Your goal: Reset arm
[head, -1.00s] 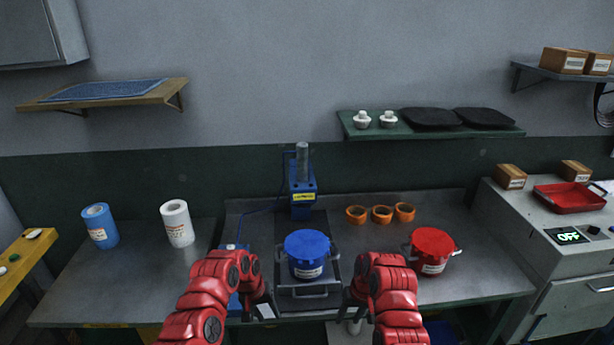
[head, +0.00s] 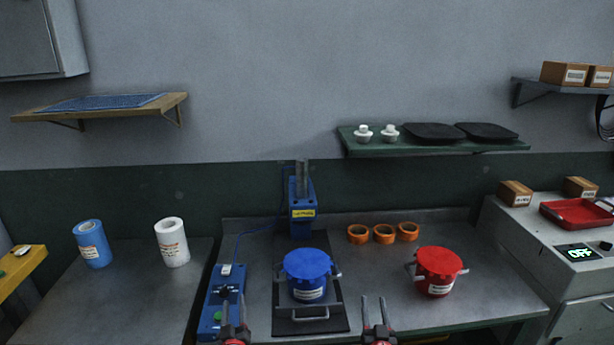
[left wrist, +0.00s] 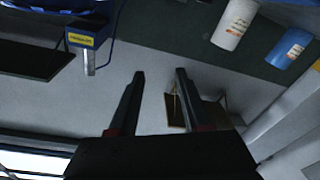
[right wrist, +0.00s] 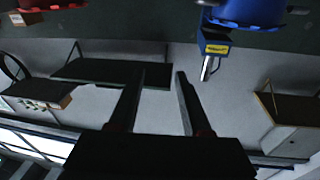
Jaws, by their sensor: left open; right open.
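My left gripper (head: 234,318) is open and empty at the bottom of the head view, in front of the blue control box. Its two fingers stand apart in the left wrist view (left wrist: 160,90). My right gripper (head: 376,314) is open and empty at the bottom of the head view, right of the blue pot's tray. Its fingers also stand apart in the right wrist view (right wrist: 162,90). Both grippers point upward, and neither holds anything. The blue pot (head: 307,273) sits on the press's dark tray between and beyond them. The red pot (head: 437,270) stands to the right.
The blue press (head: 302,210) rises behind the blue pot. The blue control box (head: 222,300) is on the left. Orange rings (head: 383,234) lie at the back. A white roll (head: 172,242) and a blue roll (head: 92,243) stand left. A green shelf (head: 470,146) is above.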

